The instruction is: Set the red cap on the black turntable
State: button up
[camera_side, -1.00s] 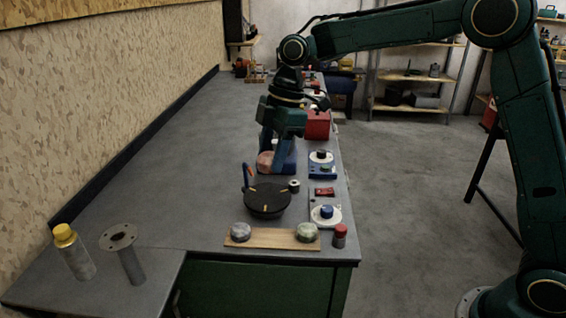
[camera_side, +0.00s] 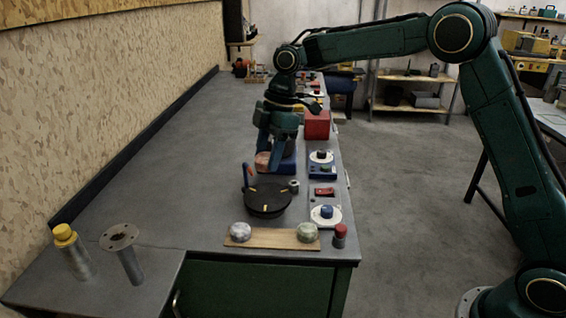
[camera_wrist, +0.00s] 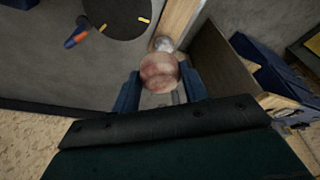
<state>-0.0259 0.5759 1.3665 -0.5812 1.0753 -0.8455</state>
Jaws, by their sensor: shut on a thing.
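My gripper (camera_side: 268,161) is shut on a rounded, mottled pinkish-red cap (camera_side: 261,160). In the wrist view the cap (camera_wrist: 159,72) sits between the two blue fingers. The black turntable (camera_side: 267,203) is a round dark disc with yellow marks, on the grey bench nearer the side camera than my gripper. Its disc is partly cut off at the top of the wrist view (camera_wrist: 122,12). The cap is apart from the turntable, behind it in the side view. I cannot tell its exact height above the bench.
A wooden board (camera_side: 272,238) with two pale mottled caps lies in front of the turntable. A blue-and-orange tool (camera_side: 248,176) is at the turntable's left edge.

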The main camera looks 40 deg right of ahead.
send_over(266, 196)
jog(key=d, duration=0.1)
notch_tip(266, 196, down, 6)
jog(key=shift+n, duration=0.3)
jog(key=shift+s+f, duration=0.15)
jog(key=shift+f, duration=3.7)
jog(key=shift+f, duration=0.15)
jog(key=o, duration=1.1)
jog(key=shift+c, duration=0.2)
jog(key=v, duration=1.2)
jog(key=shift+r, duration=0.2)
